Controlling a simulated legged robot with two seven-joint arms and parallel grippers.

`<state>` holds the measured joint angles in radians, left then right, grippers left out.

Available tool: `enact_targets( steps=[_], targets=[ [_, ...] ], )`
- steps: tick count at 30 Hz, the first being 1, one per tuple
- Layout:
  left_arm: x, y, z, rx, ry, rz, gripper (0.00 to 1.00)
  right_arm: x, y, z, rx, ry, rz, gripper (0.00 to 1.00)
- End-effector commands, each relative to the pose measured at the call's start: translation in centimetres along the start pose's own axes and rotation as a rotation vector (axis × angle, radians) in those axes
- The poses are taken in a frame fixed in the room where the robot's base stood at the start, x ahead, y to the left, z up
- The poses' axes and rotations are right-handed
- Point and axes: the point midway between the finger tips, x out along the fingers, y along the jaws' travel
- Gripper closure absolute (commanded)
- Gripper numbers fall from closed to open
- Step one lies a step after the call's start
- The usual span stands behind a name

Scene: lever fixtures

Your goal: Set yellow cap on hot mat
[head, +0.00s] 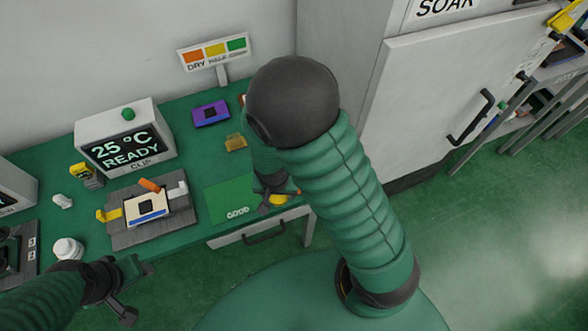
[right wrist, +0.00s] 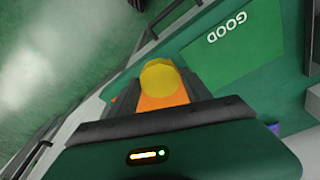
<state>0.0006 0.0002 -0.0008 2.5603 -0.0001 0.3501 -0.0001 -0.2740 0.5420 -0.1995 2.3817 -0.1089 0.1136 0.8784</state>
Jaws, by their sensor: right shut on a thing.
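The yellow cap (right wrist: 160,76) shows between my right gripper's fingers in the right wrist view, with an orange surface just below it. In the head view the yellow cap (head: 279,200) shows at the front edge of the green bench, right of the green mat marked GOOD (head: 222,195). My right gripper (head: 276,193) is shut on it, partly hidden by my right arm. My left gripper (head: 140,287) is open and empty at the lower left, in front of the bench. I cannot make out a mat marked hot; my right arm covers part of the bench.
A grey fixture (head: 122,232) with a yellow lever and a white lever stands left of the green mat. Behind it is a display box (head: 99,126) reading 25 °C READY. A purple block (head: 211,113) lies further back. A white jar (head: 68,249) stands near my left gripper.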

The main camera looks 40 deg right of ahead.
Motion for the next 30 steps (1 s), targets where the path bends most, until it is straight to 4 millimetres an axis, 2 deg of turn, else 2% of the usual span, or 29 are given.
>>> enact_targets(
  steps=[1,3,6,9,11,18,28,29,30],
  targets=[
    [-0.5,0.0,-0.1,0.000,0.000,0.000,0.51,0.2,0.7,-1.8,0.011,-0.001,-0.001,0.92],
    [-0.9,0.0,-0.2,0.000,0.000,0.000,0.51,0.8,1.2,-4.0,0.009,-0.003,-0.003,0.92],
    [-1.4,0.0,-0.3,0.001,0.001,0.000,0.51,1.6,1.9,-6.8,0.006,-0.005,-0.006,0.92],
    [-1.7,0.0,-0.4,0.001,0.001,0.000,0.51,2.2,2.3,-8.5,0.003,-0.006,-0.007,0.92],
    [-1.7,0.1,-0.4,0.001,0.001,0.000,0.51,2.5,2.3,-9.0,0.001,-0.005,-0.006,0.92],
    [-2.0,0.1,-0.5,0.002,0.001,0.000,0.51,5.7,2.0,-8.3,-0.002,-0.003,0.000,0.92],
    [-1.6,0.0,-0.4,0.001,0.000,0.000,0.51,6.3,2.2,-8.4,0.000,-0.003,-0.005,0.92],
    [-1.6,0.0,-0.4,0.001,0.000,0.000,0.51,6.3,2.2,-8.4,0.000,-0.003,-0.005,0.42],
    [-1.7,0.0,-0.4,0.001,0.000,0.000,0.51,6.2,2.2,-8.5,0.000,-0.003,-0.006,0.37]
  ],
)
